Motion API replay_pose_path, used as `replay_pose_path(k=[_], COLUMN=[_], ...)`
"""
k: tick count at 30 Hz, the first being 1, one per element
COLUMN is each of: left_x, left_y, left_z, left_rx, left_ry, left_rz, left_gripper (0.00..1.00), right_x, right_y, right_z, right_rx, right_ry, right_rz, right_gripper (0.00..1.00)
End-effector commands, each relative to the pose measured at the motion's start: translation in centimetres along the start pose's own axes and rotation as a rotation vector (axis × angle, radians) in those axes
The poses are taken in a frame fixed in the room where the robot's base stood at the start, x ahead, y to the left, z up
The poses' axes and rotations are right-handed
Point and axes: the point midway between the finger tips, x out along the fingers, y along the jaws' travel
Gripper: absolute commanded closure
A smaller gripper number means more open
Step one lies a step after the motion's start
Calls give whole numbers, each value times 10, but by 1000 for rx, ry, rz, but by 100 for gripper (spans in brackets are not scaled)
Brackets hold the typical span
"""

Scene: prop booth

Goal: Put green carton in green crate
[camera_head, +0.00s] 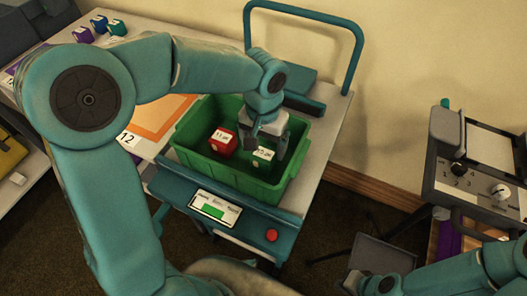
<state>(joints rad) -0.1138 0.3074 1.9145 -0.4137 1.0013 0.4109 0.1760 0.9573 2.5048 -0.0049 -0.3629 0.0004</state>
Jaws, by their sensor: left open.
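The green crate (191,158) stands on a teal-framed cart in the middle of the view. The small green carton (262,155), with a white label on top, is inside the crate towards its right side. It appears to rest on the crate floor. My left gripper (267,142) reaches down into the crate with its jaws open, right above and behind the carton. Whether a finger touches the carton I cannot tell. My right gripper (354,281) is low at the right, away from the crate, and its jaws are not clear.
A red carton (222,141) sits in the crate left of the green one. The cart has a tall teal handle (352,50), a display panel (214,207) and a red button (271,235). Several small cartons (101,25) stand on the table at upper left. A grey station (475,185) stands at right.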

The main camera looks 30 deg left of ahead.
Motion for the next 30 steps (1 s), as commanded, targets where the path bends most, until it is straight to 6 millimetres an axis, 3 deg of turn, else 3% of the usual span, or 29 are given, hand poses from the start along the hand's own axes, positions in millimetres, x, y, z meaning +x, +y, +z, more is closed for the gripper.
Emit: replay_pose_path(k=[3,9,30], left_x=[-28,-53,-57], left_y=[0,0,0], left_z=[-1,0,0], left_rx=[1,0,1], left_ry=[4,1,-1], left_rz=[0,-1,-1], left_gripper=[13,13,13], right_x=[-4,-6,-6], right_y=[-1,-2,-2], right_z=[0,0,0], right_rx=[0,0,0], right_ry=[0,0,0], right_rz=[0,0,0], right_gripper=[100,100,100])
